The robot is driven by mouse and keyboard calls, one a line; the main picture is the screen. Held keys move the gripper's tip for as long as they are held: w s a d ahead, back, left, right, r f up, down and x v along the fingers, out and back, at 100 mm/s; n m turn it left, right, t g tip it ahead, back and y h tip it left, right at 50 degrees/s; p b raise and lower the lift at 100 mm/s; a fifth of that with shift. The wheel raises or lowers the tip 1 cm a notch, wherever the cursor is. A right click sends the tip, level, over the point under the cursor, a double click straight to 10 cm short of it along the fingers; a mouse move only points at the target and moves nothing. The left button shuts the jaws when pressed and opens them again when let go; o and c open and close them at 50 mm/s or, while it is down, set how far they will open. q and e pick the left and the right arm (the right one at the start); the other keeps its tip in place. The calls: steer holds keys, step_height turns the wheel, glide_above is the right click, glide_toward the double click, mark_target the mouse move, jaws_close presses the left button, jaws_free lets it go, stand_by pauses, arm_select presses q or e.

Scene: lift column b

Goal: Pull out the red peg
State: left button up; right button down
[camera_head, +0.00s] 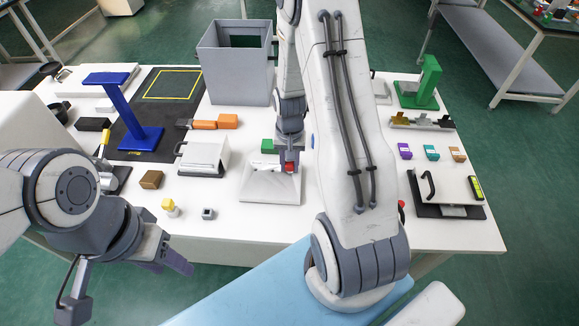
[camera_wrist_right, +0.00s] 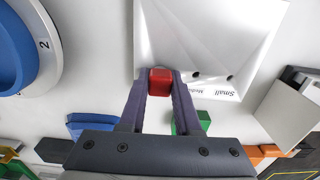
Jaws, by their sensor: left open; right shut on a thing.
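The red peg (camera_head: 289,168) is between the fingers of my right gripper (camera_head: 289,165), at the white sloped block (camera_head: 258,190) on the table. In the right wrist view the red peg (camera_wrist_right: 160,82) is gripped between the two fingertips, over the edge of the white block (camera_wrist_right: 215,35). That block has dark holes and the words "Small" and "Medium". I cannot tell whether the peg's lower end is in a hole; the fingers hide it. My left gripper (camera_head: 130,288) is open and empty, off the table's front left edge.
A green block (camera_head: 268,146) is just behind the sloped block. A white case (camera_head: 203,154) and a brown cube (camera_head: 151,179) stand to the left. A grey bin (camera_head: 237,80) is at the back. A black-based device (camera_head: 448,196) is at the right.

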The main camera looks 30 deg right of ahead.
mark_target(290, 163)
steer(key=shift+r+p, duration=0.5)
steer(key=shift+r, duration=0.1)
steer(key=shift+r+p, duration=2.45)
steer(key=shift+r, duration=0.3)
